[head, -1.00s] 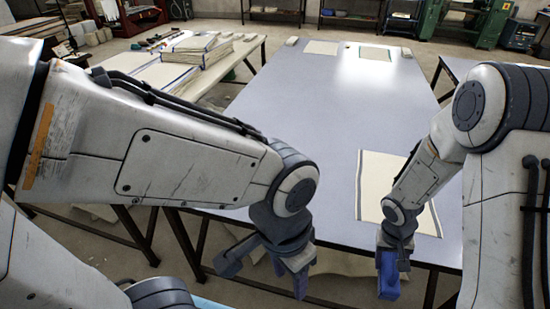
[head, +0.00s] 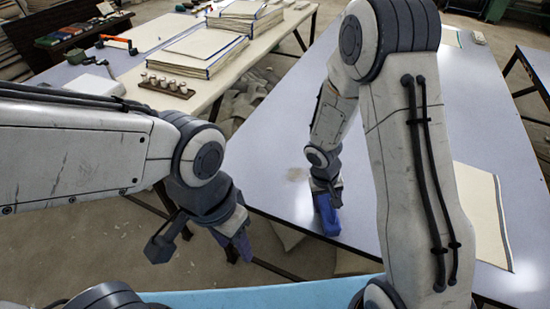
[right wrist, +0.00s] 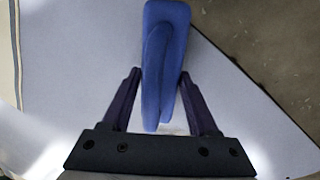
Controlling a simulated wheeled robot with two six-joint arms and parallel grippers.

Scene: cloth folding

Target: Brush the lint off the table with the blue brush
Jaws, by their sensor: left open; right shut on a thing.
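The blue brush (head: 326,214) is in my right gripper (head: 325,190), at the near-left part of the grey table (head: 270,135). In the right wrist view the brush (right wrist: 165,50) lies between the two dark fingers, over the table top; I cannot tell whether it touches the surface. A faint brownish patch (head: 297,174), which looks like lint, lies on the table just beyond and left of the brush. My left gripper (head: 203,240) is open and empty, off the table's near-left edge, above the floor.
A cream cloth with a dark stripe (head: 480,205) lies on the table to the right, partly behind my right arm. A side table (head: 270,45) at the left holds stacked cloths (head: 200,48) and a rack of small pale pieces (head: 165,86). A gap separates the tables.

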